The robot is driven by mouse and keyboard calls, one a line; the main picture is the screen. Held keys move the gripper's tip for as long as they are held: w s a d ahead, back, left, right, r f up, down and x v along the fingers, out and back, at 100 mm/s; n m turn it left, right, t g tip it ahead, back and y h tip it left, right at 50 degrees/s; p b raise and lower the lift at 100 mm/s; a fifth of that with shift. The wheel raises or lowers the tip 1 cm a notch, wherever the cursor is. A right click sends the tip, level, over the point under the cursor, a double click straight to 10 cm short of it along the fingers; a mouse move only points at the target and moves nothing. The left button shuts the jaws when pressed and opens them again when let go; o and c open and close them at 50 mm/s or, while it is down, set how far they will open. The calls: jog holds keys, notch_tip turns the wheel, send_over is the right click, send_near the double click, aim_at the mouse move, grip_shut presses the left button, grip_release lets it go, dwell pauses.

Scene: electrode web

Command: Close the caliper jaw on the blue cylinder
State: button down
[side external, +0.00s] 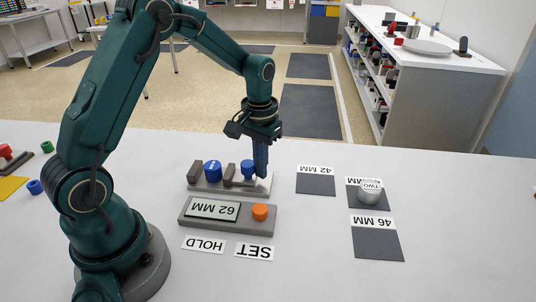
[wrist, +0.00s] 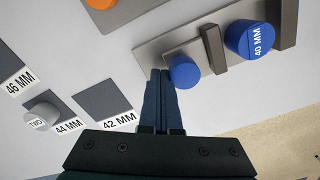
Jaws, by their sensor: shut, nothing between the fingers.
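The caliper base (side external: 263,190) is a pale grey plate on the table. The blue cylinder (side external: 212,170), marked 40 MM in the wrist view (wrist: 247,40), stands between the dark fixed jaw (side external: 195,171) and the sliding jaw (side external: 230,174). In the wrist view the fixed jaw (wrist: 287,24) is close against it, and a narrow gap shows before the sliding jaw (wrist: 214,47). A smaller blue knob (wrist: 184,71) stands on the outer side of the sliding jaw. My gripper (wrist: 160,74) is shut and empty, fingers down beside the knob; contact is unclear.
A grey panel reading 62 MM (side external: 213,209) with an orange button (side external: 260,212) lies in front of the caliper. HOLD (side external: 204,245) and SET (side external: 254,251) labels lie nearer. Dark pads marked 42, 44 and 46 MM are to the right; a grey-white cylinder (side external: 369,193) stands on the 44 pad.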

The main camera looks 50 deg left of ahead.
jog(key=shift+s+a, duration=0.95)
jog(key=shift+s, duration=0.05)
dwell(1.1)
jog(key=shift+w+d, duration=0.2)
jog(key=shift+w+d, duration=0.25)
jog(key=shift+w, duration=0.05)
jog(key=shift+r, duration=4)
